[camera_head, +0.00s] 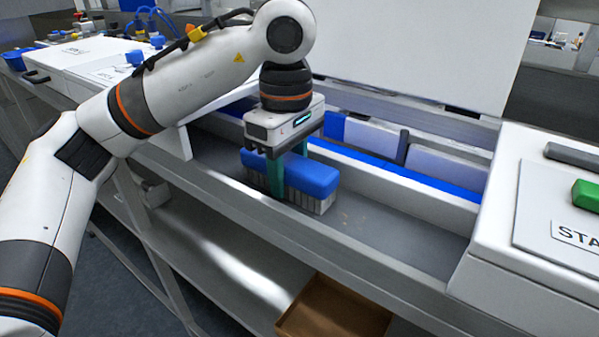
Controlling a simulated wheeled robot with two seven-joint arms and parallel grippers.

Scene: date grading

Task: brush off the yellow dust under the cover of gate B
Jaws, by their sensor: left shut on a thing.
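My left gripper (289,175) is shut on a brush with a blue back (312,178) and pale bristles. The brush is inside the grey channel, with its bristles down at or close to the channel floor (390,226). A few faint yellowish specks (345,213) show on the floor just right of the brush. The raised white cover (430,50) stands open behind the channel. The floor behind and under the brush is hidden. My right gripper is not in view.
A blue belt strip (400,178) and grey gate flaps (445,168) lie behind the channel. A white housing with a green button (586,195) closes the right end. A brown bin (335,310) sits below the front edge. A white panel (85,55) is at far left.

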